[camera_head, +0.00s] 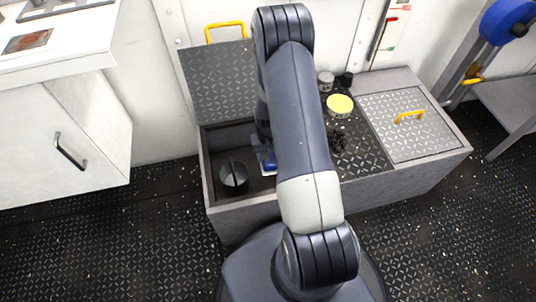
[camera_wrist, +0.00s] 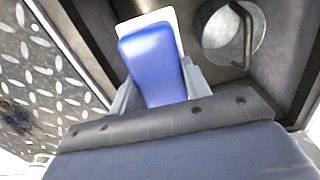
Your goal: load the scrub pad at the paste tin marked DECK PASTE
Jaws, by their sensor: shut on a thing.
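My gripper (camera_wrist: 158,92) is shut on the blue grip of the scrub pad (camera_wrist: 152,55), one finger on each side. A pale pad edge shows beyond the blue grip. In the head view the blue scrub pad (camera_head: 266,160) is low inside the open left compartment, partly hidden by my arm. I cannot tell whether it touches the compartment floor. An open round tin with pale yellow contents (camera_head: 340,104) stands on the bench top, right of my arm. Its marking cannot be read.
A round metal vessel with a bar handle (camera_head: 233,174) sits in the open compartment (camera_head: 207,170), left of the pad. The raised lid (camera_head: 218,80) stands behind. A dark scourer (camera_head: 337,138) and small jars (camera_head: 326,82) are on the bench. A closed lid (camera_head: 405,128) is at right.

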